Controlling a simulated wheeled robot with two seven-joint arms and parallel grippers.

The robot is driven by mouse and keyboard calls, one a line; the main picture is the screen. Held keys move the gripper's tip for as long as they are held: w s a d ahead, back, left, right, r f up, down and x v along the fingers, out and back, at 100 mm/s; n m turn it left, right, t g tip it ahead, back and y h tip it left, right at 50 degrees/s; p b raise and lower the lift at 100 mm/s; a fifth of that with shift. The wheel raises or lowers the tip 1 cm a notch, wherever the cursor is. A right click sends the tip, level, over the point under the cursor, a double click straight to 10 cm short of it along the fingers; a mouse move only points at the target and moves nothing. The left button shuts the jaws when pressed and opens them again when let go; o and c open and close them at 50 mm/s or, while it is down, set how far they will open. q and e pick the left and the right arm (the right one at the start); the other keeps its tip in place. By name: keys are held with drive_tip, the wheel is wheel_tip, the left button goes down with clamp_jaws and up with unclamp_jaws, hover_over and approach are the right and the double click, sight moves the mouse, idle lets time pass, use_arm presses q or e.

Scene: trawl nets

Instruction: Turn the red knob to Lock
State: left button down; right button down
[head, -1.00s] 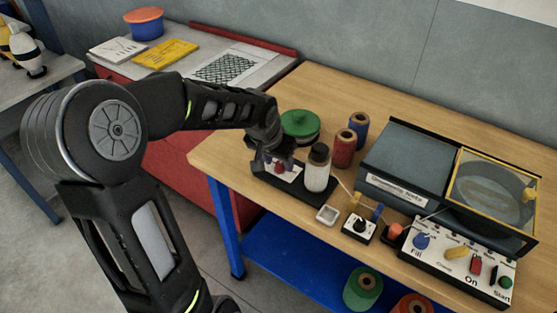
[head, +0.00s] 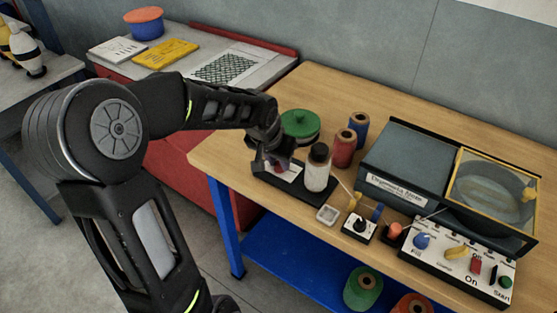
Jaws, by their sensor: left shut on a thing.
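My left gripper (head: 275,162) comes down over a small white plate (head: 291,174) at the left end of a black base (head: 297,193) on the wooden table. It is shut on the red knob (head: 281,168), which shows only as a bit of red below the fingers. The fingers hide most of the knob, so I cannot tell which way it points. Any Lock marking on the plate is too small or hidden to read. My right gripper is not in view.
A white bottle with a dark cap (head: 317,168) stands on the same base, close right of my gripper. A green round container (head: 300,125) and red (head: 343,148) and blue (head: 358,131) spools stand behind. A panel with several knobs (head: 458,262) is at right.

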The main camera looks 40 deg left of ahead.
use_arm(q)
drive_tip(key=m+p, duration=0.2)
drive_tip(key=p, duration=0.1)
drive_tip(key=shift+r+h, duration=0.25)
drive_tip(key=shift+h, duration=0.05)
drive_tip(key=shift+a+m+h+p, duration=0.15)
drive_tip(key=shift+m+h+p, duration=0.15)
drive_tip(key=shift+m+p, duration=0.45)
drive_tip(key=shift+f+m, duration=0.15)
drive_tip(key=shift+m, duration=0.2)
drive_tip(key=shift+a+m+h+p, duration=0.1)
drive_tip(key=shift+m+h+p, duration=0.2)
drive_tip(key=shift+m+h, duration=0.15)
drive_tip(key=shift+w+f+m+h+b, duration=0.1)
drive_tip(key=shift+m+h+b, duration=0.1)
drive_tip(key=shift+m, duration=0.3)
drive_tip(key=shift+f+m+h+b, duration=0.1)
drive_tip(key=shift+m+b, duration=0.05)
drive_tip(key=shift+m, duration=0.3)
drive_tip(key=m+b, duration=0.1)
drive_tip(key=m, duration=0.1)
drive_tip(key=shift+a+m+g+h+b, duration=0.1)
drive_tip(key=shift+m+g+h+b, duration=0.2)
drive_tip(key=shift+g+h, duration=0.1)
drive_tip(key=shift+m+g+h+b, duration=0.4)
drive_tip(key=shift+m+b, duration=0.2)
drive_tip(key=shift+m, duration=0.6)
drive_tip(key=shift+r, duration=0.1)
